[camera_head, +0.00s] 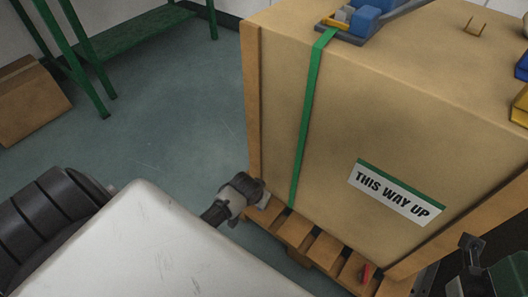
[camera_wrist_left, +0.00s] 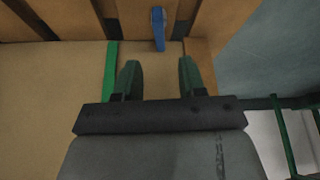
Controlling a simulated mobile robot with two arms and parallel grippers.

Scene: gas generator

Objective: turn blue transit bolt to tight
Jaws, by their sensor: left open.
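The blue transit bolt (camera_wrist_left: 158,28) shows in the left wrist view as a narrow upright blue piece at the pallet's edge, between the green strap and the wooden corner post. My left gripper (camera_wrist_left: 160,78) is open, its two dark green fingers pointing toward the bolt. The bolt lies beyond the fingertips, roughly centred between them, with nothing held. In the head view my left wrist (camera_head: 240,196) is at the crate's lower left corner; the bolt is hidden there. A dark and green piece at the lower right of the head view may be my right gripper (camera_head: 474,255); its jaws are unclear.
The large crate (camera_head: 275,110) stands on a wooden pallet (camera_head: 325,247) with a green strap (camera_head: 306,130) down its front. A red piece (camera_head: 366,272) sits on the pallet farther right. A cardboard box (camera_head: 30,98) and green bench (camera_head: 135,35) stand left. Floor between is clear.

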